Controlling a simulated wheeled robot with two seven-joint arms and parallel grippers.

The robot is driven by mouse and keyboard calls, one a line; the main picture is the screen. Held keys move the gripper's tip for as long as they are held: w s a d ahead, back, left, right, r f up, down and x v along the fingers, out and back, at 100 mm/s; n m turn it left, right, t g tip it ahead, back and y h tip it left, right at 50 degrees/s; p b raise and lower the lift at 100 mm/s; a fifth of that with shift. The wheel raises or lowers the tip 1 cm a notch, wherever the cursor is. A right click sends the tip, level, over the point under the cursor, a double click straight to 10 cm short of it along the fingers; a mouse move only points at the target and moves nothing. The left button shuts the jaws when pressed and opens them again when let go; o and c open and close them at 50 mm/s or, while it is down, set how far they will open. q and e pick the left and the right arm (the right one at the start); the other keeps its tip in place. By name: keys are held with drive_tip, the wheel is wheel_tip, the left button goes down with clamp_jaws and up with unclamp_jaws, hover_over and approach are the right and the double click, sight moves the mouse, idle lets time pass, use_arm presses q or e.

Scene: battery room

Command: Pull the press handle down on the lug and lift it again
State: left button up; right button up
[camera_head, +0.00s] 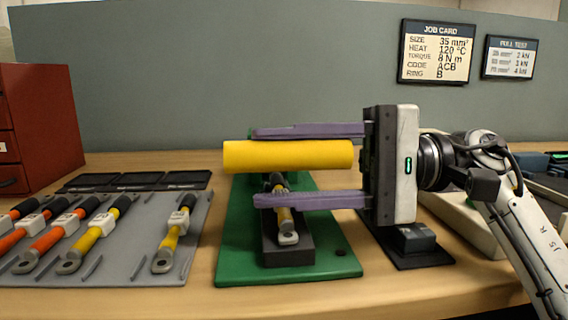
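The yellow press handle (288,157) lies level above the green press base (245,262). A cable lug (288,239) on a short yellow cable rests on the dark block (290,256) of the press, below the handle. My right gripper (258,166) comes in from the right with its purple fingers spread, one above and one below the handle. The handle is between the fingers; a clear gap shows under it, and whether the upper finger touches it I cannot tell. The lower finger hides part of the cable. My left gripper is not in view.
A grey mat (130,270) at the left holds several cables with lugs. Black trays (137,180) and a red drawer cabinet (38,130) stand behind it. A small dark device (412,243) is right of the press. A job card (436,52) hangs on the partition.

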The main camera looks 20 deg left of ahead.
use_arm(q)
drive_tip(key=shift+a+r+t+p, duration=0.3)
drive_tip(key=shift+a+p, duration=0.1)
drive_tip(key=shift+p, duration=0.4)
use_arm(e)
drive_tip(key=v, duration=1)
drive_tip(key=shift+d, duration=0.2)
drive_tip(key=shift+w, duration=0.1)
drive_tip(key=shift+v, duration=3.05)
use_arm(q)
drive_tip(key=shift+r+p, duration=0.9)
use_arm(e)
drive_tip(key=v, duration=0.5)
drive_tip(key=shift+w+d, duration=0.1)
drive_tip(key=shift+d, duration=0.25)
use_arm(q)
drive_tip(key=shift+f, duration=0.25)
